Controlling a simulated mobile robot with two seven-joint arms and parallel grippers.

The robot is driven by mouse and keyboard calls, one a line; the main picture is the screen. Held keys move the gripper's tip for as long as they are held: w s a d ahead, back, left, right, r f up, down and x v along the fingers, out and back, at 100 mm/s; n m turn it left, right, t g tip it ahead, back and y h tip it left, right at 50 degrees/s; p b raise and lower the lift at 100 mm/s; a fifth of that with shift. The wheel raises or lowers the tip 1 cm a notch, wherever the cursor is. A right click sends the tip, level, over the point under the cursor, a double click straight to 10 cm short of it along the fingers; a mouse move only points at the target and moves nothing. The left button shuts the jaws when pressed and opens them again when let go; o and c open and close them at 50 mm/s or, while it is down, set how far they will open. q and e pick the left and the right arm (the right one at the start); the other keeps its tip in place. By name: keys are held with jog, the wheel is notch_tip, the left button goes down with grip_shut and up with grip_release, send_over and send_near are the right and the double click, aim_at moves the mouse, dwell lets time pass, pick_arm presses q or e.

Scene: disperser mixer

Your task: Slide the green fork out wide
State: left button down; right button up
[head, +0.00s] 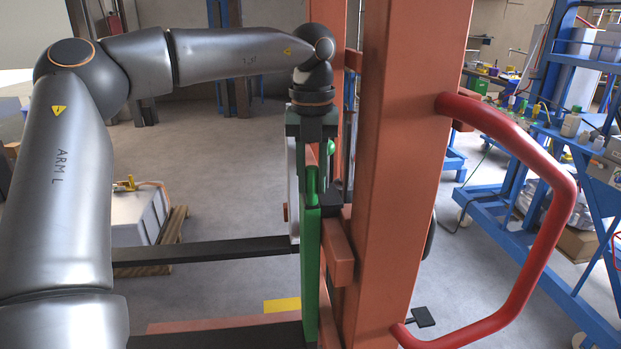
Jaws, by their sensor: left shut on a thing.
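The green fork (311,265) shows as an upright green plate with a rounded green upper part, beside the orange mast. My left gripper (313,165) reaches down from above and is shut on the upper part of the green fork. Its fingers are partly hidden, so the exact contact is hard to see. A black bar (210,249) runs level to the left from near the green fork. A second dark bar (230,336) lies lower, at the bottom edge. My right gripper is not in view.
The thick orange mast (395,170) stands just right of the green fork, with a red curved handle (561,190) on its right. A white box on a pallet (140,215) stands at left. A blue shelf cart (510,225) stands at right.

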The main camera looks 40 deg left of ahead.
pick_arm(q)
jog(key=s+d+b, duration=0.2)
jog(key=s+d, duration=0.2)
jog(key=d, duration=0.1)
jog(key=shift+s+d, duration=0.3)
jog(key=shift+d, duration=0.05)
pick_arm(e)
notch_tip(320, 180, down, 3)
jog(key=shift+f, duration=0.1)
pick_arm(q)
jog(key=c, duration=1.1)
grip_release()
jog(key=o, duration=0.4)
jog(key=shift+r, duration=0.1)
notch_tip(320, 180, up, 12)
jog(key=shift+r+p, duration=0.15)
jog(key=shift+p, duration=0.55)
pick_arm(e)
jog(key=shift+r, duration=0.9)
